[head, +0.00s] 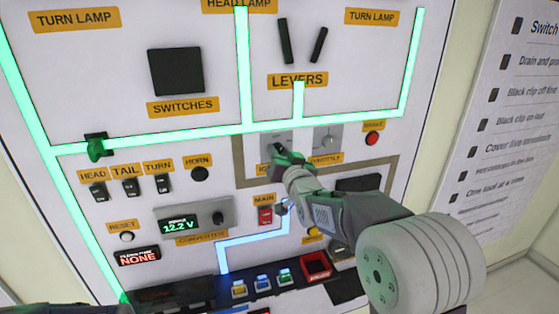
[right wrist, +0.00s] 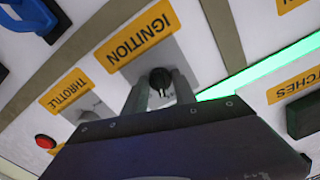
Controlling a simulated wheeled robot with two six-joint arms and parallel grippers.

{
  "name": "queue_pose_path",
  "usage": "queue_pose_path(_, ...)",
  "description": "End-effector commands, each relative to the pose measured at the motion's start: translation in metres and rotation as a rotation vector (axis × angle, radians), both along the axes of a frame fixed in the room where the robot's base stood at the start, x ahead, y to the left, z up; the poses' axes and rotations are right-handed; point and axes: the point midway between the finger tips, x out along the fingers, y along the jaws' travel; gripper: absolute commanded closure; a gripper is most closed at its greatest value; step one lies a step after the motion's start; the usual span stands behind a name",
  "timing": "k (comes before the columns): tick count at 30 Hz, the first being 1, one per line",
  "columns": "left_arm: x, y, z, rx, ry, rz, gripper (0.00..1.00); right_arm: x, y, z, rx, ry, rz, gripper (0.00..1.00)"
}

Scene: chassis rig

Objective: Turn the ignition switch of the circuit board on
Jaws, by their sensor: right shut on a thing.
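The ignition switch (right wrist: 160,80) is a small black knob on a grey plate, with an orange IGNITION label (right wrist: 137,40) beside it in the right wrist view. In the head view the switch (head: 278,147) is partly covered by my right gripper (head: 285,156), and its label is mostly hidden. My right gripper (right wrist: 160,92) is shut on the knob, one finger on each side. The circuit board (head: 215,125) is a white upright panel with lit green lines and one blue line.
The throttle plate (head: 327,137) and a red button (head: 372,139) lie right of the switch. The red main switch (head: 265,216) is below. A green clip (head: 95,148) sits at left. The converter display (head: 180,225) reads 12.2 V. A checklist (head: 510,110) hangs at right.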

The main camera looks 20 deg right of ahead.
Motion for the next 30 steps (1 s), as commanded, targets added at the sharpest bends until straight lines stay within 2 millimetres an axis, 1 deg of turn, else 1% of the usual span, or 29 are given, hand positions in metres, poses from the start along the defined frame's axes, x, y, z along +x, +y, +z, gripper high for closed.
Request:
queue_pose_path(1,0.0,0.0,-0.01,0.0,0.0,0.0,0.64,0.0,0.0,-0.004,0.043,-0.001,0.0,1.0)
queue_pose_path(12,0.0,0.0,-0.036,0.0,0.0,0.0,0.64,0.0,0.0,-0.004,0.383,0.013,0.0,1.0)
queue_pose_path(21,0.0,0.0,-0.048,0.0,0.0,0.0,0.64,0.0,0.0,-0.002,0.592,0.02,-0.001,1.0)
queue_pose_path(30,0.0,0.0,-0.053,0.0,0.0,0.0,0.64,0.0,0.0,-0.001,0.7,0.025,-0.002,1.0)
